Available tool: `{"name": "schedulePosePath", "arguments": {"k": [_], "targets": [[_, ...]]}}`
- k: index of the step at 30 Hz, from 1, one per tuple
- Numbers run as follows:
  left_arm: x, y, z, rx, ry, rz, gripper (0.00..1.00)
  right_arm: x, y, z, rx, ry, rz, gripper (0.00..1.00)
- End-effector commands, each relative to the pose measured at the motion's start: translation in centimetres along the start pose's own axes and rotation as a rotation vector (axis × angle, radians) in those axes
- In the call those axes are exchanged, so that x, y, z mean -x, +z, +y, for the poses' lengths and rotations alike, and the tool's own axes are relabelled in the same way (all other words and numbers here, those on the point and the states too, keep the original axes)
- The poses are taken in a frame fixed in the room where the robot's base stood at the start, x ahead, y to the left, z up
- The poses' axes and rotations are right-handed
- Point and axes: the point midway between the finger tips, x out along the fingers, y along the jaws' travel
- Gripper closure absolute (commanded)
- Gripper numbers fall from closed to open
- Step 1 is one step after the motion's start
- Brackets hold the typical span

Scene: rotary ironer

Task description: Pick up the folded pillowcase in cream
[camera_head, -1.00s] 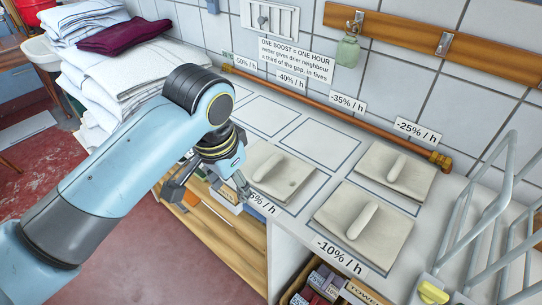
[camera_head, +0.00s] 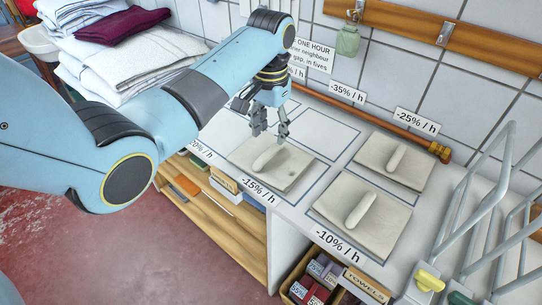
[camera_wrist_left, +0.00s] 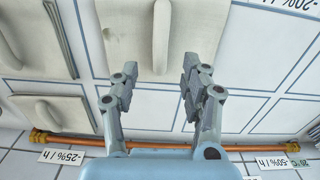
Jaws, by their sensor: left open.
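Three flat cream folded cloths, each with a raised ridge on top, lie in outlined squares on the white counter (camera_head: 306,205). I cannot tell by look which is the pillowcase. One cloth (camera_head: 292,172) lies behind the -15% / h label, one (camera_head: 338,208) behind the -10% / h label, and one (camera_head: 416,170) below the -25% / h label. My left gripper (camera_head: 270,130) is open and empty above the -15% cloth's far edge. In the left wrist view, that cloth (camera_wrist_left: 200,30) lies beyond the open fingers (camera_wrist_left: 158,92), its ridge roughly between them. My right gripper is not in view.
A copper pipe (camera_head: 395,130) runs along the tiled wall behind the counter. A grey wire rack (camera_head: 480,215) stands at the right. Stacked white linens (camera_head: 130,65) with a maroon cloth (camera_head: 122,26) are at the left. Outlined squares behind the gripper are bare.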

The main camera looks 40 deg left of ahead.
Motion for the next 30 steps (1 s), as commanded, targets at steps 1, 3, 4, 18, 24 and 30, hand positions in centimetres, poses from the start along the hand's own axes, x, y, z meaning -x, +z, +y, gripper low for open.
{"name": "schedulePosePath", "arguments": {"k": [1,3,4,18,24,30], "targets": [[-0.4,0.1,0.0,0.000,0.000,-0.002,0.54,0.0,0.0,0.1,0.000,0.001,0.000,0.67],[-0.9,0.0,0.0,0.000,0.000,-0.001,0.54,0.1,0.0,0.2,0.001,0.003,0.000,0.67],[-1.1,0.0,0.0,0.000,0.000,-0.002,0.54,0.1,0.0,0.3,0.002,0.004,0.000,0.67],[-6.0,-0.3,-0.1,-0.001,0.000,0.002,0.54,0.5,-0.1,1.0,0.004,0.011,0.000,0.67],[-6.0,-0.3,-0.1,-0.001,0.000,0.002,0.63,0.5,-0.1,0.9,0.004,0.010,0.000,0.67],[-6.0,-0.3,-0.1,-0.001,0.000,0.001,0.89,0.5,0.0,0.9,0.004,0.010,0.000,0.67]]}}
